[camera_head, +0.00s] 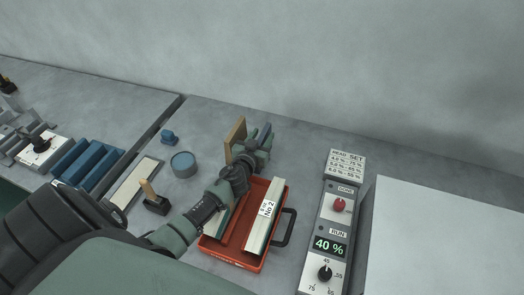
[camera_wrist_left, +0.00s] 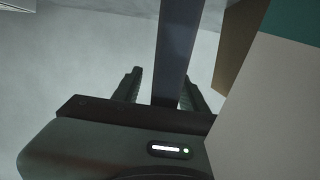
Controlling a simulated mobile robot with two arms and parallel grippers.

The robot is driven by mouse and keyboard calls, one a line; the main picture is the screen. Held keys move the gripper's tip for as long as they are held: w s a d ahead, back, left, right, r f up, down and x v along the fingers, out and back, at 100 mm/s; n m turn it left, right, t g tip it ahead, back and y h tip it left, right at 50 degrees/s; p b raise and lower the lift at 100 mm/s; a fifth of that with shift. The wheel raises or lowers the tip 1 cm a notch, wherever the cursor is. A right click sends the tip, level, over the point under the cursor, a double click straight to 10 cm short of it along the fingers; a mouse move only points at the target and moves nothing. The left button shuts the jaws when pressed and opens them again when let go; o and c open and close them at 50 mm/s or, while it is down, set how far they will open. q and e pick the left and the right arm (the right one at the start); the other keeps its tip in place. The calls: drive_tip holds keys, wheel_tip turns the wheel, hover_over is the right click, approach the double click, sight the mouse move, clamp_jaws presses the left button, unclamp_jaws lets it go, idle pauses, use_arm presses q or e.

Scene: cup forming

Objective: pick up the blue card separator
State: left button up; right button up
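My left gripper (camera_head: 264,137) reaches over the back end of the red tray (camera_head: 232,257). In the left wrist view its two dark fingers (camera_wrist_left: 163,88) stand apart, one on each side of a dark blue-grey upright strip (camera_wrist_left: 176,45), which looks like the blue card separator. A gap shows between the left finger and the strip; contact on the right side is unclear. In the head view the separator is mostly hidden by the gripper. My right gripper is not in view.
A tan board (camera_head: 235,134) stands close beside the gripper. White-green card stacks (camera_head: 262,222) lie in the tray, which has a black handle (camera_head: 287,228). A round tin (camera_head: 183,164), a wooden-handled stamp (camera_head: 155,203) and a control panel (camera_head: 331,235) stand around.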

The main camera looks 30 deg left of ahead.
use_arm(q)
clamp_jaws()
drive_tip(key=shift+f, duration=0.1)
idle(1.1)
